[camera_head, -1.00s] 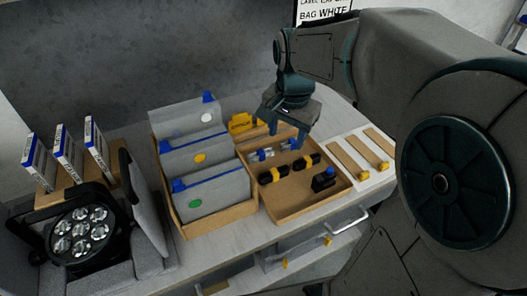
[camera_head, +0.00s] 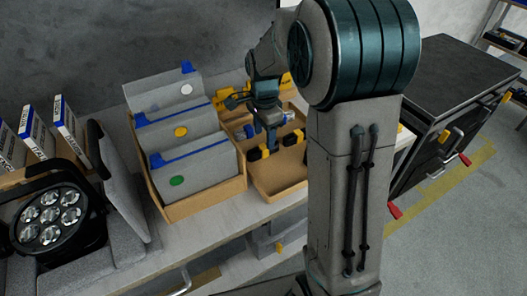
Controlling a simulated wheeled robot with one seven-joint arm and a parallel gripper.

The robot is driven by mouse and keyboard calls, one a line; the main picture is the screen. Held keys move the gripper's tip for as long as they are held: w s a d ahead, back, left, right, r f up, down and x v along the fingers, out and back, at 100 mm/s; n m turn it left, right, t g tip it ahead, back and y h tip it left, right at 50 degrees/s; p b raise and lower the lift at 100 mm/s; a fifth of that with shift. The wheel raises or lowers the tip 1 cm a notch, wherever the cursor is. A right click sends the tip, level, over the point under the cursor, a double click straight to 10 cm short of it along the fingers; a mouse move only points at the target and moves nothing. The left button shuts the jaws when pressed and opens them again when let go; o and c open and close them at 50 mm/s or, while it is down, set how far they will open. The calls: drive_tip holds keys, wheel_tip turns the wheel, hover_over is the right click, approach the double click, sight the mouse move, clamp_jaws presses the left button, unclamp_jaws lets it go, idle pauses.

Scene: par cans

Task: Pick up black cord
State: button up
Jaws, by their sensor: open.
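I cannot tell whether a finger touches either one. My arm hides the right part of the tray.
A cardboard box (camera_head: 205,205) of grey dividers with blue tabs stands just left of the tray. A stage light (camera_head: 50,220) in grey foam is at far left. A dark cabinet (camera_head: 455,75) stands at right, beyond my arm.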

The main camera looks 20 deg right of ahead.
sight(263, 146)
wheel_tip(263, 146, down, 6)
drive_tip(key=shift+r, duration=0.15)
drive_tip(key=shift+a, duration=0.1)
drive_tip(key=c, duration=1.1)
drive_tip(key=shift+r, duration=0.1)
drive_tip(key=shift+c, duration=0.2)
